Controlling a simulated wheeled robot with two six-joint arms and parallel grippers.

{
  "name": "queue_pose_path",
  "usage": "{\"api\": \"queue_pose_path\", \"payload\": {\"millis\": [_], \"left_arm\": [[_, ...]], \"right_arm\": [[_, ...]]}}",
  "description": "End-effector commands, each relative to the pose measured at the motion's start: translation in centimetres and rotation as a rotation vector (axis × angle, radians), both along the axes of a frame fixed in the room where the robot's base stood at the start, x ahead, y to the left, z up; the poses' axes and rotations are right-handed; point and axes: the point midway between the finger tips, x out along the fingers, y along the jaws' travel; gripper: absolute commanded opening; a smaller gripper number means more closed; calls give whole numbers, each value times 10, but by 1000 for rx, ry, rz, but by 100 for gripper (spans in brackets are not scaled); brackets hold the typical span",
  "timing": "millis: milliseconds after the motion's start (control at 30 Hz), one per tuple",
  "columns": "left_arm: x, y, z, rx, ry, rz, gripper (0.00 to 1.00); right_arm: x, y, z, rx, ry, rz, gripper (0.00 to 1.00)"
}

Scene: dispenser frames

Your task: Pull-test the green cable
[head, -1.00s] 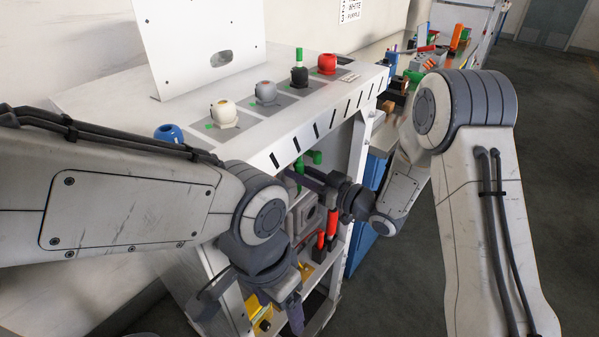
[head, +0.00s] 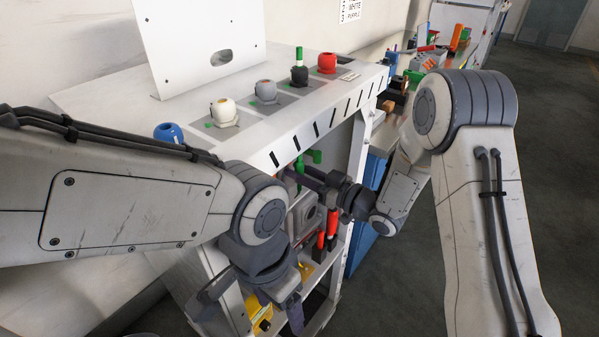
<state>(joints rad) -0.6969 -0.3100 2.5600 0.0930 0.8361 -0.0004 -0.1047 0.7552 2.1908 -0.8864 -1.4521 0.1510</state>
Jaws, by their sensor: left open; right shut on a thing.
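The green cable (head: 315,156) shows only as a short green piece under the front edge of the white cabinet's top. My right gripper (head: 296,174) reaches in from the right and is shut at the green cable, just under that edge. Its fingertips are partly hidden in the shadow there, so the hold itself is hard to see. My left gripper (head: 250,308) is open and lower, in front of the cabinet's left lower part. It looks empty and apart from the cable.
The white cabinet (head: 90,92) carries a blue (head: 168,132), a white (head: 223,110), a grey (head: 266,91), a black (head: 299,75) and a red dispenser (head: 327,63). Red-handled tools (head: 332,224) and a grey box (head: 304,215) sit inside below. A cluttered bench stands behind right.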

Motion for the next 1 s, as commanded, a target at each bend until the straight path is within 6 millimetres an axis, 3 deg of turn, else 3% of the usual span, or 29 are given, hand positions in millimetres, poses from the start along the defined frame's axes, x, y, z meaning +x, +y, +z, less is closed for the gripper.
{"api": "queue_pose_path", "payload": {"millis": [1000], "left_arm": [[0,0,-6,0,0,0,73]], "right_arm": [[-2,-1,-12,-12,16,-2,0]]}}
